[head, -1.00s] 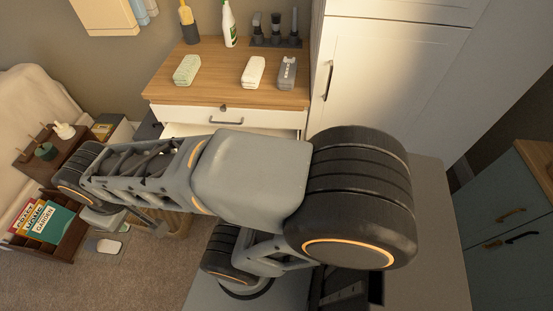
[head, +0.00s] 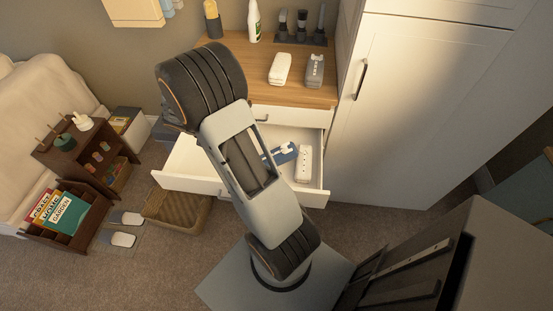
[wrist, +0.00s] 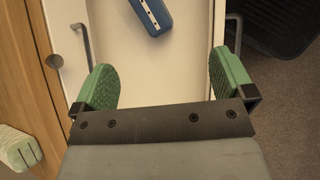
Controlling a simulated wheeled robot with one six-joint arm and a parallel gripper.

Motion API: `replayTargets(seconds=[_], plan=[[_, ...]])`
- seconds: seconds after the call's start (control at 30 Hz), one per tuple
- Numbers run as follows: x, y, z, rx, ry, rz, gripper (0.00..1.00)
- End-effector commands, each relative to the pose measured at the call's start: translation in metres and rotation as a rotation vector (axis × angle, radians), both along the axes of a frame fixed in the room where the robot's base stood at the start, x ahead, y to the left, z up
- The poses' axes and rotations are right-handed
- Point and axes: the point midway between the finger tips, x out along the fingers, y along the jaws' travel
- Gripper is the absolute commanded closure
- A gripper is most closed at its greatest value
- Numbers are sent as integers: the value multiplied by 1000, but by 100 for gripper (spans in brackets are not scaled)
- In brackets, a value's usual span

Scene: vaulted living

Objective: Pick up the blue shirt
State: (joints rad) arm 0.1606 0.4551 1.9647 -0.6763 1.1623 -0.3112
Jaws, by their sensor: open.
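A blue folded item with a white, dark-dotted strip, which looks like the blue shirt (head: 285,152), lies in the open white drawer (head: 183,178), partly behind my arm in the head view. In the wrist view the blue shirt (wrist: 153,12) is at the top edge, partly cut off, on the drawer's pale floor. My gripper (wrist: 160,78) is open and empty, its two green fingers spread wide over the drawer. The shirt is beyond the fingertips, between their lines and apart from both.
A white item (head: 304,163) lies right of the shirt in the drawer. Folded white (head: 280,68) and grey (head: 314,70) items lie on the wooden top. A tall white cabinet (head: 420,110) stands right, a wicker basket (head: 180,210) below the drawer. The drawer handle (wrist: 238,35) shows near my right finger.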

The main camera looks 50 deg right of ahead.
Motion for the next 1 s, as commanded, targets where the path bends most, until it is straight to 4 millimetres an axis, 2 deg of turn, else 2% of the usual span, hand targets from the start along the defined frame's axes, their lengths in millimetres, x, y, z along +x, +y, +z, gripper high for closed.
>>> replayTargets(seconds=[0.03,0.1,0.2,0.33,0.57,0.8,1.0], plan=[[3,-13,-22,-21,77,29,0],[7,-29,-45,-51,168,76,0],[10,-47,-73,-83,278,133,0],[11,-63,-101,-109,381,189,0],[6,-81,-127,-129,463,235,0],[-16,-112,-149,-129,472,238,0],[-29,-130,-162,-129,469,239,0]])
